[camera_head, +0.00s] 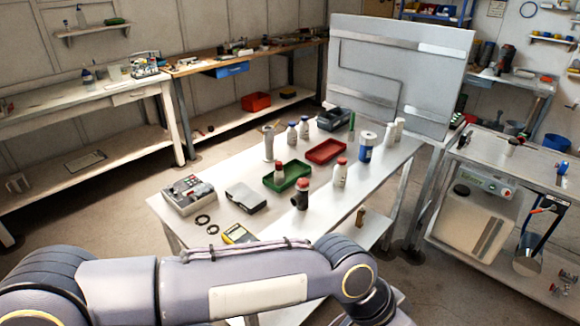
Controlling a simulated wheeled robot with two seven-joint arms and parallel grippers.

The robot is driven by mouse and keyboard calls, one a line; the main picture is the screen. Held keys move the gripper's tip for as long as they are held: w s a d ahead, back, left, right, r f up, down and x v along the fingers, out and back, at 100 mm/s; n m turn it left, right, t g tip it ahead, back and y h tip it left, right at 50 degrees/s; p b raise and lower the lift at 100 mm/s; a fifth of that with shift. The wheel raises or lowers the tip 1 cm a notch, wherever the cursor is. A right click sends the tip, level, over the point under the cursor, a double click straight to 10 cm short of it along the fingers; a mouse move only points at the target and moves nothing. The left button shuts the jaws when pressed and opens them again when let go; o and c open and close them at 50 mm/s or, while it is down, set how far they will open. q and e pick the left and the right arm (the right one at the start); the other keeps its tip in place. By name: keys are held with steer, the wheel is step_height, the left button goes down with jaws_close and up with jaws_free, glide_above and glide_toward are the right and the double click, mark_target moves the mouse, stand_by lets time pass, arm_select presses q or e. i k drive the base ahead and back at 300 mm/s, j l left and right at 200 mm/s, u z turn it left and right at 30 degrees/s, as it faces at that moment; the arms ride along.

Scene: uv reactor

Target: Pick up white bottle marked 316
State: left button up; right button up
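Several white bottles stand on the metal table (228,182); no marking 316 can be read at this size. One white bottle with a red cap (340,174) stands upright at the right middle. A white bottle with a red cap (279,174) stands at the green tray's left end. Two white bottles with dark caps (292,133) (304,129) stand at the back, beside a taller pale container (269,146). Two plain white bottles (391,133) (399,128) stand at the back right. Neither gripper is in view; one of my arms crosses the bottom.
A blue-and-white container (366,148), red tray (326,151), green tray (296,174) and dark red-topped container (301,196) crowd the table. A grey instrument box (190,194), dark-lidded case (246,197) and yellow meter (238,234) lie at the front left. A large panel (390,75) stands behind.

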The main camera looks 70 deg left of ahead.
mark_target(340, 173)
steer(key=i+j+u, duration=0.15)
steer(key=i+u, duration=0.6)
steer(key=u, duration=0.15)
steer(key=i+u, duration=0.45)
steer(key=i+l+u, duration=0.25)
steer(key=u, duration=0.25)
steer(key=i+u, duration=0.2)
steer(key=u, duration=0.3)
steer(key=i+u, duration=0.25)
steer(key=u, duration=0.25)
steer(key=i+l+u, duration=0.15)
steer(key=u, duration=0.35)
steer(key=i+l+u, duration=0.2)
steer(key=u, duration=0.3)
steer(key=i+l+u, duration=0.1)
steer(key=l+u, duration=0.2)
steer(key=u, duration=0.2)
